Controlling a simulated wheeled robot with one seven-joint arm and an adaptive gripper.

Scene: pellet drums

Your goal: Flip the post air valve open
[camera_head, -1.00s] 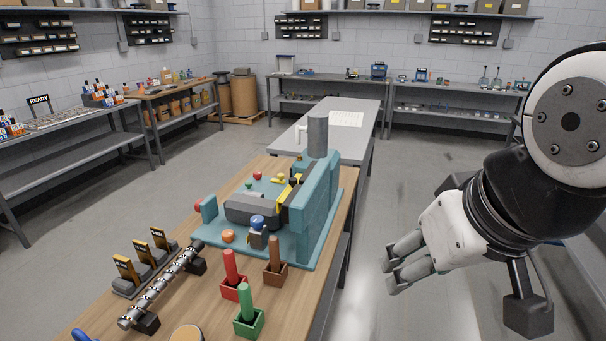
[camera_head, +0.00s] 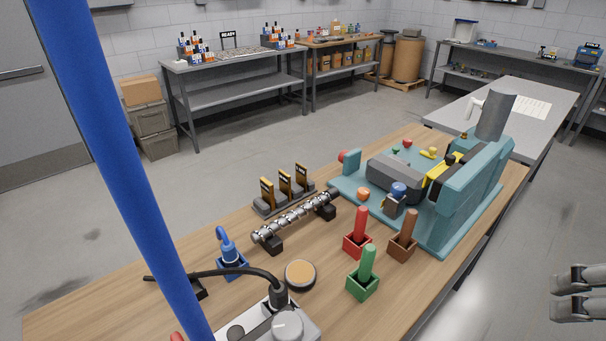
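A thick blue post (camera_head: 118,150) rises close by at the left, from the top edge to the bottom edge. I cannot make out an air valve on its visible part. A small red piece (camera_head: 178,337) is cut off by the bottom edge beside the post; I cannot tell what it is. My gripper (camera_head: 557,293) is at the far right edge, partly cut off, far from the post. Its two grey fingers are apart with nothing visible between them.
A wooden bench (camera_head: 110,300) fills the middle, with a teal machine (camera_head: 470,190), a silver screw (camera_head: 290,218), and red (camera_head: 360,225), green (camera_head: 368,263) and brown (camera_head: 408,228) handles in holders. A grey box with a black cable (camera_head: 265,325) stands near the post. Grey floor (camera_head: 560,200) is open at the right.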

